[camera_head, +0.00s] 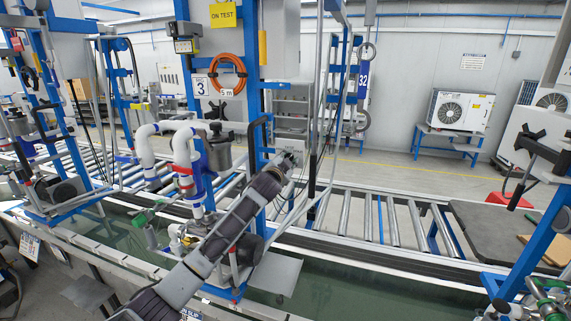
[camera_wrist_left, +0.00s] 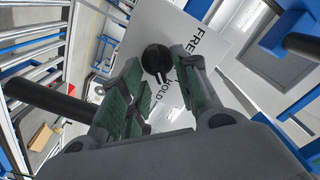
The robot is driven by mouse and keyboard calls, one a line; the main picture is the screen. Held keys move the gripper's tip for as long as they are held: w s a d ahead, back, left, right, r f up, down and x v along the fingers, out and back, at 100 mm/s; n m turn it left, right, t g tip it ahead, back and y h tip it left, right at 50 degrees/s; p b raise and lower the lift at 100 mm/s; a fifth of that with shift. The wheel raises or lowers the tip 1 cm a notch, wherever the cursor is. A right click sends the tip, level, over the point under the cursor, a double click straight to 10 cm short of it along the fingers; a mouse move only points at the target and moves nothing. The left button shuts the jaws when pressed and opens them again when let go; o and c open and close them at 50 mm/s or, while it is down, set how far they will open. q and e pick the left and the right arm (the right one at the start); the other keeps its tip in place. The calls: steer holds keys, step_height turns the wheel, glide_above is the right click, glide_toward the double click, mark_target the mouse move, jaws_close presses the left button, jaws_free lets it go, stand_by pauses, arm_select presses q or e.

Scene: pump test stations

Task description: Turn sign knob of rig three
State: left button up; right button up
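Rig three is a blue frame with a white "3" plate (camera_head: 200,86) and a yellow "ON TEST" sign (camera_head: 223,15). In the left wrist view, a round black knob (camera_wrist_left: 156,59) sits on a white plate (camera_wrist_left: 208,42) lettered "FREE" and "HOLD". My left gripper (camera_wrist_left: 160,76) is open, its green-padded fingers on either side of the knob. I cannot tell whether they touch it. In the head view my left gripper (camera_head: 289,163) is at the rig's right side, and the knob is not discernible there. My right gripper is not in view.
An orange hose coil (camera_head: 228,74) hangs on the rig. A metal pot (camera_head: 219,152) and white pipes (camera_head: 147,150) stand left of my left arm. A roller conveyor (camera_head: 395,222) runs behind. Another blue rig frame (camera_head: 538,240) stands at the right.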

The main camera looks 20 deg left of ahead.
arm_select(q)
steer(key=shift+s, duration=0.15)
steer(key=s, duration=1.1)
steer(key=shift+s+a, duration=0.2)
steer(key=shift+s, duration=0.1)
stand_by(0.7)
